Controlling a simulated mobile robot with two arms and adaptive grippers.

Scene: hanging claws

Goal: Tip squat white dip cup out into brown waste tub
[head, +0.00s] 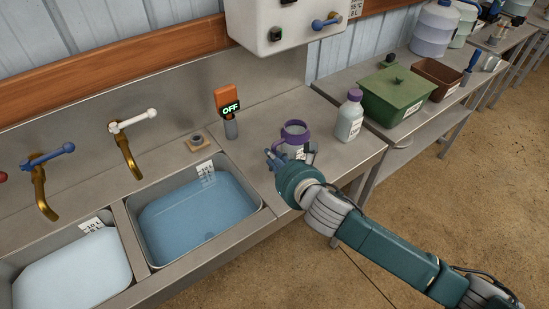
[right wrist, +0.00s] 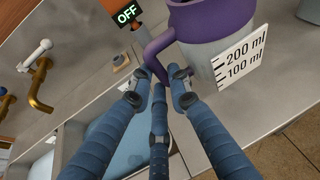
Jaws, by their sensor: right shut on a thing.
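A squat, pale cup (head: 295,132) with a purple rim and handle stands on the steel counter, right of the blue-filled basin. In the right wrist view, the cup (right wrist: 205,55) shows a white 200 ml and 100 ml scale. My right gripper (head: 292,157) is shut on its purple handle (right wrist: 160,50), from the near side. The cup looks upright. Its inside is hidden, so I cannot tell what it holds. The brown tub (head: 440,68) stands on the farther counter at the upper right, beside a green lidded box. My left gripper is out of view.
A white bottle (head: 349,118) with a purple cap stands close right of the cup. An orange device reading OFF (head: 229,108) stands behind left. The green box (head: 391,97) is before the brown tub. A white wall unit (head: 280,20) hangs above. The basin (head: 197,212) is left.

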